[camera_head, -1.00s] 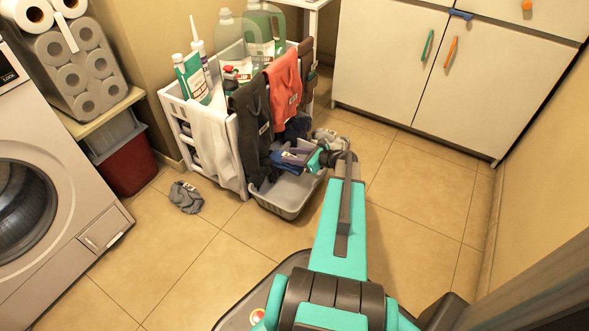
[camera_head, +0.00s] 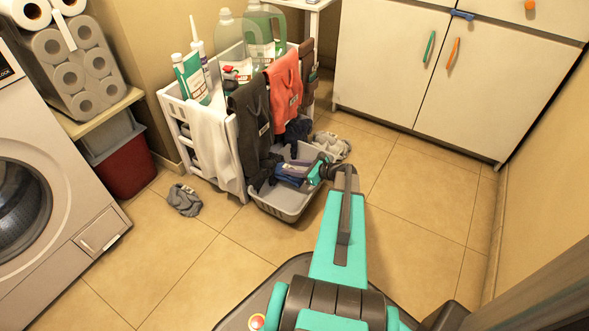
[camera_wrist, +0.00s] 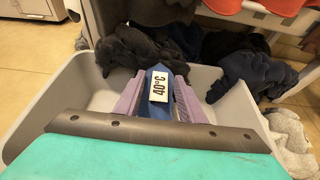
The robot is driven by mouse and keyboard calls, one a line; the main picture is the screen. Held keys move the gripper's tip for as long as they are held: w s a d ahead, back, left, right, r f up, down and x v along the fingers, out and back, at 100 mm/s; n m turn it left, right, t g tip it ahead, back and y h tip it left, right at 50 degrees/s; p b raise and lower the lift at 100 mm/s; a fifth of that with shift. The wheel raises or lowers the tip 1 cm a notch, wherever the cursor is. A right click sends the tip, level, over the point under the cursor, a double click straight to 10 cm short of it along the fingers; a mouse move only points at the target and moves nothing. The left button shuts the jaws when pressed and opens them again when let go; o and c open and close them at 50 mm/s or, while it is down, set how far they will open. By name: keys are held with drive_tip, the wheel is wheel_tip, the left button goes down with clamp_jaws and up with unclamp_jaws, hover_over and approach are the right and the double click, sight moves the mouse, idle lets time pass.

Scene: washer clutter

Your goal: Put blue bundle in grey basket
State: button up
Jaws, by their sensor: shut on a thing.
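The blue bundle (camera_wrist: 154,106) with a white "40°C" tag is between the lavender fingers of my gripper (camera_wrist: 158,88), which is shut on it. In the head view the bundle (camera_head: 291,172) and my gripper (camera_head: 300,171) are over the grey basket (camera_head: 283,206), low within its opening. The basket's rim and inner walls (camera_wrist: 60,95) surround the fingers in the wrist view. I cannot tell whether the bundle touches the basket floor. Dark cloth (camera_wrist: 128,52) hangs at the basket's far side, just beyond the bundle.
A white laundry rack (camera_head: 232,160) with bottles and hanging clothes stands behind the basket. Grey bundles lie on the floor left (camera_head: 184,200) and right (camera_head: 333,145) of it. A washer (camera_head: 50,240) is at left, a white cabinet (camera_head: 400,90) behind. The right floor is clear.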

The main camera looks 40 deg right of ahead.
drive_tip(key=o, duration=1.2)
drive_tip(key=shift+p+v, duration=2.25)
drive_tip(key=shift+v, duration=3.8)
